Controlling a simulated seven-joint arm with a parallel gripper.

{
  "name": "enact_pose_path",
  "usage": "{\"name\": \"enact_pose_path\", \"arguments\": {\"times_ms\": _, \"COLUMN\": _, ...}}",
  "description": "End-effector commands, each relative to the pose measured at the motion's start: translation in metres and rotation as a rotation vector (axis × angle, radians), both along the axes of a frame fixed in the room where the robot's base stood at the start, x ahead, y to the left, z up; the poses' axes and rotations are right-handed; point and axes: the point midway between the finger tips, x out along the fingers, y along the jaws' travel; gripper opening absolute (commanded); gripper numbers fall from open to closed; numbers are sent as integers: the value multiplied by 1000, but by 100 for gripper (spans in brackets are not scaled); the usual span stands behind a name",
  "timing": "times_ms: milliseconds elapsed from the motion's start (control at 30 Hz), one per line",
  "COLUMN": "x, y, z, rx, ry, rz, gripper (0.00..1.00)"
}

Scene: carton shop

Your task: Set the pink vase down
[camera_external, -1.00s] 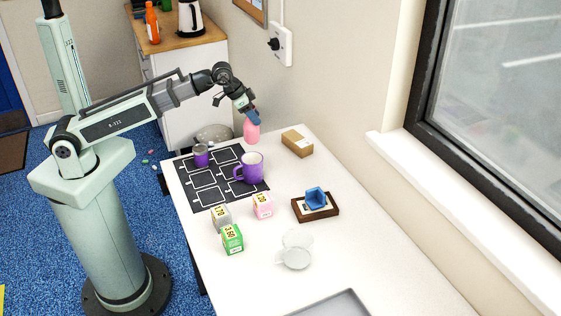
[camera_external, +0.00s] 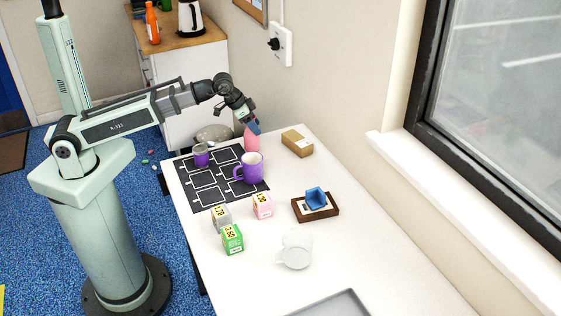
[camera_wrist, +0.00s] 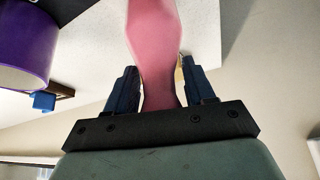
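The pink vase (camera_external: 252,141) is upright at the far end of the white table, beside the dark mat's back right corner. Its base appears to be at the tabletop; whether it fully touches is hard to tell. My gripper (camera_external: 253,127) is at its top from above. In the wrist view, the fingers of my gripper (camera_wrist: 160,80) are on both sides of the pink vase (camera_wrist: 155,45), with their tips against it. Narrow gaps show lower down, where the vase tapers.
A purple mug (camera_external: 249,168) and a purple-and-grey jar (camera_external: 201,155) stand on the dark mat (camera_external: 205,200). A cardboard box (camera_external: 297,143) lies right of the vase. Small cartons (camera_external: 232,239) and a framed piece with a blue object (camera_external: 315,197) are nearer.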

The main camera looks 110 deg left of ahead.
Motion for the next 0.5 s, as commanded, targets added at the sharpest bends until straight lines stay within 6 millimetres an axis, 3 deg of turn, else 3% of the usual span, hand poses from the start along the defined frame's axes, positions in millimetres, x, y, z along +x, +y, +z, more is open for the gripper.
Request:
{"name": "enact_pose_path", "arguments": {"times_ms": 133, "x": 0, "y": 0, "z": 0, "rx": 0, "ry": 0, "rz": 0, "gripper": 68}}
{"name": "enact_pose_path", "arguments": {"times_ms": 500, "x": -1, "y": 0, "z": 5, "rx": 0, "ry": 0, "rz": 0, "gripper": 68}}
